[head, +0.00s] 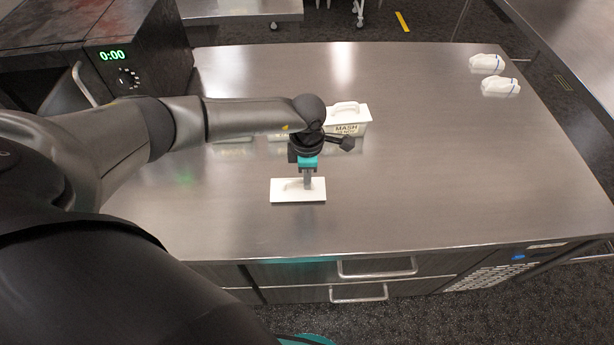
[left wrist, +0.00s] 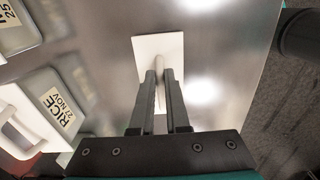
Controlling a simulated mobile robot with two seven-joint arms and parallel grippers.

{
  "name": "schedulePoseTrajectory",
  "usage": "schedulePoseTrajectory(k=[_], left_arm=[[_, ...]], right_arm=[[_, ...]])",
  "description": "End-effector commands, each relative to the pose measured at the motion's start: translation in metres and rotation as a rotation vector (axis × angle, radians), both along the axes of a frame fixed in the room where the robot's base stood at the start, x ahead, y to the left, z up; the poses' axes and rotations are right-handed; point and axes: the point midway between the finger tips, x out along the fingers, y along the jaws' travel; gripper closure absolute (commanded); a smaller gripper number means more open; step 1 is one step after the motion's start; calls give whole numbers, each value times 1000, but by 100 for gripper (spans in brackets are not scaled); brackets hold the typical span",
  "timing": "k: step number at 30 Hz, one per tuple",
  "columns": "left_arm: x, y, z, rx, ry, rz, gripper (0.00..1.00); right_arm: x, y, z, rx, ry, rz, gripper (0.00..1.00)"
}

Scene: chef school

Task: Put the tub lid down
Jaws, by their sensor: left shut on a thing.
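The tub lid (head: 282,192) is a flat white rectangle over the middle of the steel counter. In the left wrist view the lid (left wrist: 170,46) lies just beyond my fingertips. My left gripper (head: 307,183) points down and is shut on the lid's upright handle; its two fingers also show in the left wrist view (left wrist: 160,78). The lid looks level. I cannot tell whether it touches the counter or hangs just above it. My right gripper is not in view.
A tub labelled RICE (left wrist: 58,100) shows in the left wrist view. Two white wrapped items (head: 500,87) lie at the back right. The counter (head: 430,180) is clear right of the lid.

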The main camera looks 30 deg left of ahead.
Motion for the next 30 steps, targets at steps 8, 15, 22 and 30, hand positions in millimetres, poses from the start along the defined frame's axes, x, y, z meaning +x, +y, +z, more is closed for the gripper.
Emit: schedulePoseTrajectory(k=[8, 15, 22, 30], left_arm=[[0, 1, -2, 1, 0, 0, 100], [0, 1, -5, 1, 0, 0, 74], [0, 1, -4, 1, 0, 0, 57], [0, 1, -1, 1, 0, 1, 57]], right_arm=[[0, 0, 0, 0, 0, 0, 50], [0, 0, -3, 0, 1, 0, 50], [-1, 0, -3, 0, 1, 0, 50], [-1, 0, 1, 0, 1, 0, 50]])
